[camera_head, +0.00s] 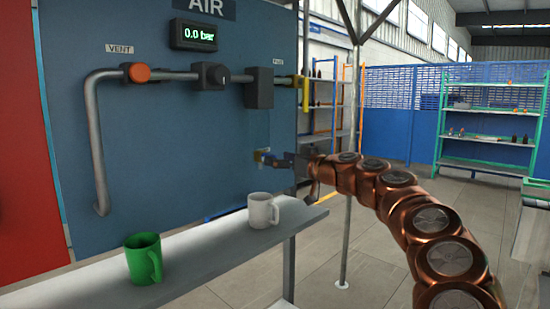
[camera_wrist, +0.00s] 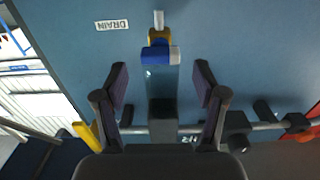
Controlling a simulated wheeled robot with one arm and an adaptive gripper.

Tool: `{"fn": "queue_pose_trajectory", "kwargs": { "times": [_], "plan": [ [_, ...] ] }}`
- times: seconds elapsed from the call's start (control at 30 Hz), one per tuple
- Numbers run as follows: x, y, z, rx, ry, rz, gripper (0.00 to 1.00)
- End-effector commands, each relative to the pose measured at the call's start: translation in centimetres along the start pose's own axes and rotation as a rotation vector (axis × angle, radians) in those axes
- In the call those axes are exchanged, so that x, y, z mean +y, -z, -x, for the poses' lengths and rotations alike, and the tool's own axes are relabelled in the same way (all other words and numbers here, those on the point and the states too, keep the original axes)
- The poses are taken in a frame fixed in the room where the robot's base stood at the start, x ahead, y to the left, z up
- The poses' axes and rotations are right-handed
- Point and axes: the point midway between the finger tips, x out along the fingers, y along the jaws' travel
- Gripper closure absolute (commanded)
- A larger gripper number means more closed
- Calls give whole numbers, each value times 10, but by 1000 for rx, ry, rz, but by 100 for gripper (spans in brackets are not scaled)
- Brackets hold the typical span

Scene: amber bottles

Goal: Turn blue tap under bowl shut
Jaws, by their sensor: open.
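The blue tap (camera_wrist: 157,54) shows in the wrist view, just ahead of my open fingertips (camera_wrist: 161,70) and between their lines. Its blue handle lies crosswise on a brass body (camera_wrist: 159,37), with a pale spout beyond. The clear bowl (camera_wrist: 160,82) lies between my fingers in the picture, joined to a dark filter head. In the head view the faint bowl (camera_head: 258,127) hangs under the dark filter block (camera_head: 259,88). My gripper (camera_head: 283,161) is beside the small tap there, partly hiding it. The fingers hold nothing; I cannot tell whether they touch the handle.
A grey shelf (camera_head: 200,270) below carries a white mug (camera_head: 263,211) near my gripper and a green mug (camera_head: 143,259). The pipe has an orange vent knob (camera_head: 138,73) and a yellow handle (camera_head: 304,92). The gauge (camera_head: 194,35) reads 0.0 bar. A DRAIN label (camera_wrist: 112,25) is beside the tap.

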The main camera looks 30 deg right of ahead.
Motion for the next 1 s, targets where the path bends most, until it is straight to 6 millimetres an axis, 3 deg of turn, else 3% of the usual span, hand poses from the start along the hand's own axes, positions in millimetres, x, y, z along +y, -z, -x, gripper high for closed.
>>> {"fn": "queue_pose_trajectory", "kwargs": {
  "times": [0.23,0.6,1.0],
  "plan": [
    [0,1,-19,1,1,0,29],
    [0,1,-22,2,0,-1,29],
    [0,0,-22,1,1,-1,71]
  ]
}}
